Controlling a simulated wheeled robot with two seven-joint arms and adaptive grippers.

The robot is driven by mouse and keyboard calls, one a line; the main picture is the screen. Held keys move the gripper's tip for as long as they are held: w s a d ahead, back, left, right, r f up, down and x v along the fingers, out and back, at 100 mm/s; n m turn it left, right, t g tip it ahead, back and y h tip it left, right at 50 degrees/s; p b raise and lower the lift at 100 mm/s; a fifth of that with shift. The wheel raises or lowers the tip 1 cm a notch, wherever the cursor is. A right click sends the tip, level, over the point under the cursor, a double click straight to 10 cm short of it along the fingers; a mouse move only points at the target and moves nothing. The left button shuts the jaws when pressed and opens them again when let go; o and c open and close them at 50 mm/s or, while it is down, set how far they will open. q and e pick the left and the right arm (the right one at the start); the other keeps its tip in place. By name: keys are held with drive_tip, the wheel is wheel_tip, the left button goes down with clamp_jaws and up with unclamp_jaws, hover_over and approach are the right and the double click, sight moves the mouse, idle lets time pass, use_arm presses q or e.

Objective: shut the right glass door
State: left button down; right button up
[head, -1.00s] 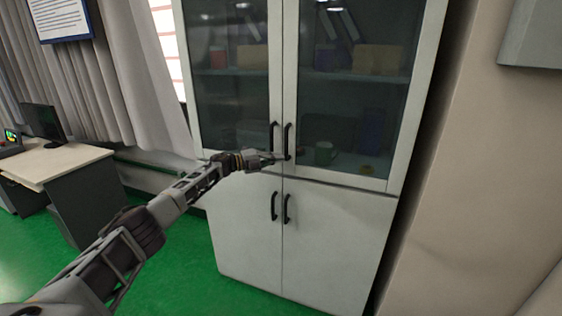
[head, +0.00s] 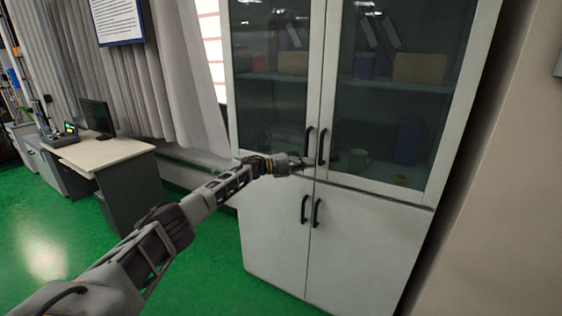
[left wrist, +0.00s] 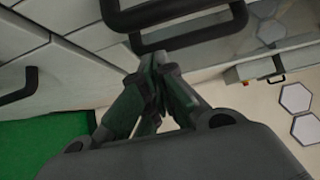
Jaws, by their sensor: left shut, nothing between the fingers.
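The right glass door (head: 385,120) is the upper right door of a white cabinet. It looks flush or nearly flush with the left glass door (head: 280,105); I cannot tell if a small gap is left. Its black handle (head: 322,147) stands beside the left door's handle (head: 309,150). My left gripper (head: 309,163) is at the lower ends of these handles. In the left wrist view my left gripper (left wrist: 148,62) is shut and empty, with dark handle bars just beyond its tips. I cannot tell whether it touches them. My right gripper is out of view.
Two solid lower doors (head: 360,245) with black handles sit below the glass ones. A desk (head: 100,150) with a monitor (head: 97,117) stands at the left, by grey curtains. A wall is close on the right. Green floor (head: 50,235) is open at the lower left.

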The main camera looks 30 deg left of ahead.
use_arm(q)
drive_tip(key=s+a+b, duration=0.1)
drive_tip(key=a+b, duration=0.2)
drive_tip(key=a, duration=0.7)
drive_tip(key=shift+s+b, duration=0.25)
drive_tip(key=shift+b, duration=0.15)
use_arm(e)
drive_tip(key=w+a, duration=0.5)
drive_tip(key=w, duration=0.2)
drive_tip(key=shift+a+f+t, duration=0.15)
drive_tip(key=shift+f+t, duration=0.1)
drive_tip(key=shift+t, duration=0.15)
